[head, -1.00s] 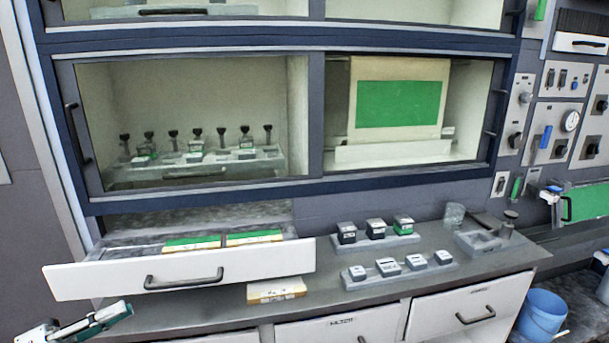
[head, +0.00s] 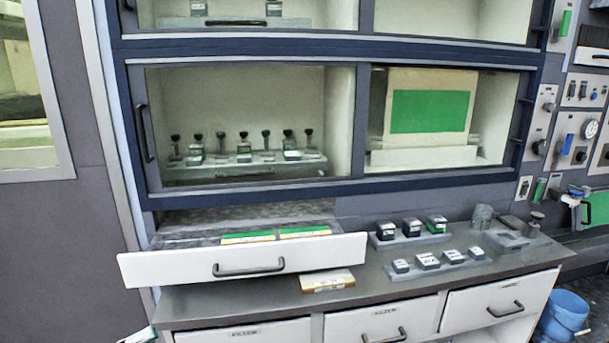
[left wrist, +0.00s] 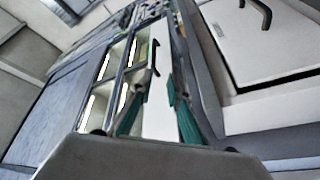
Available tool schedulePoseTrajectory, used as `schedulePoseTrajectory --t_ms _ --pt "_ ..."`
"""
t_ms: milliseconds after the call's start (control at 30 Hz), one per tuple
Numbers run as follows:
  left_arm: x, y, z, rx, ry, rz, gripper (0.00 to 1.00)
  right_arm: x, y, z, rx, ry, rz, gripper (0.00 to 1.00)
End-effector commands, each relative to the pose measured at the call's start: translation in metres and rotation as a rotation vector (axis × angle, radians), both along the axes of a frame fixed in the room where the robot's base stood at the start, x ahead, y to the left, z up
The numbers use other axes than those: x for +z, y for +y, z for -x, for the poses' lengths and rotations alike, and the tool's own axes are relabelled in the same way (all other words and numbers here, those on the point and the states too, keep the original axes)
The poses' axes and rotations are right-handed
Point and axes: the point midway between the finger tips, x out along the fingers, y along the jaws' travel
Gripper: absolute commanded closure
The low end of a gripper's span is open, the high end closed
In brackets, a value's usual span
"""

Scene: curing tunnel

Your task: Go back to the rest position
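My left gripper (head: 142,336) barely shows at the bottom left edge of the head view, below the open drawer and clear of it. In the left wrist view its two green-padded fingers (left wrist: 159,88) stand apart with nothing between them. My right gripper is in neither view. The pulled-out white drawer (head: 150,268) holds flat boxes with green tops (head: 247,237). A similar pale box (head: 327,281) lies on the grey counter beside the drawer front.
Two trays of small blocks (head: 412,229) (head: 428,260) stand on the counter (head: 225,305). A glass-fronted cabinet (head: 250,200) is above. A blue bucket (head: 566,310) stands at lower right. Bare grey wall (head: 80,250) lies at left.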

Motion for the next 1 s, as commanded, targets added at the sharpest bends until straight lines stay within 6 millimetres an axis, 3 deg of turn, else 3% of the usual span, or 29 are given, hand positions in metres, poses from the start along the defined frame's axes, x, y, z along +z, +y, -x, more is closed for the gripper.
schedulePoseTrajectory --t_ms 267,400,533,800,1000 --pt "-0.085 -0.081 0.015 0.203 -0.104 -0.220 0.83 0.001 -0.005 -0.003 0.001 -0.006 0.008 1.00" --pt "-0.133 -0.127 0.033 0.332 -0.130 -0.424 0.83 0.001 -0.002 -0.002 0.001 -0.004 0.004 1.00" --pt "-0.174 -0.158 0.058 0.417 -0.117 -0.663 0.83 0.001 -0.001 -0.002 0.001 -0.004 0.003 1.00" --pt "-0.234 -0.185 0.121 0.411 -0.018 -1.123 0.83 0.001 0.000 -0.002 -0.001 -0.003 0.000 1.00" --pt "-0.251 -0.186 0.146 0.356 0.020 -1.265 0.83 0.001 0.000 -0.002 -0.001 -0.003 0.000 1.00"
